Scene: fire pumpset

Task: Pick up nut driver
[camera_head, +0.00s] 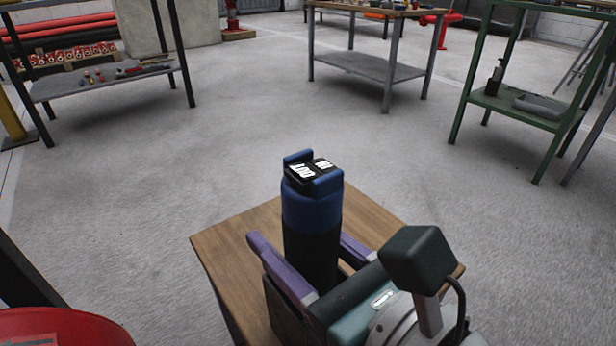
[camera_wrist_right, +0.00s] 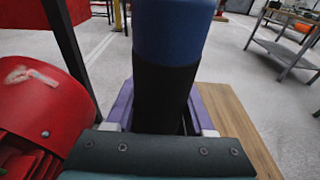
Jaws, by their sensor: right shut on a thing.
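The nut driver (camera_head: 311,207) appears to be the upright tool with a blue upper body, a black lower part and a black top with white lettering. Its blue body and black lower part also fill the middle of the right wrist view (camera_wrist_right: 168,70). My right gripper (camera_head: 300,242) has its purple fingers on both sides of the black lower part and is shut on it. The tool's lower end is hidden behind the gripper, so I cannot tell whether it touches the wooden table (camera_head: 225,243). My left gripper is not in view.
A red round object (camera_head: 65,328) stands at the lower left, close to the table. A grey workbench (camera_head: 372,68), a green shelf stand (camera_head: 520,106) and a dark shelf (camera_head: 105,80) with small items stand farther back. The floor between them is clear.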

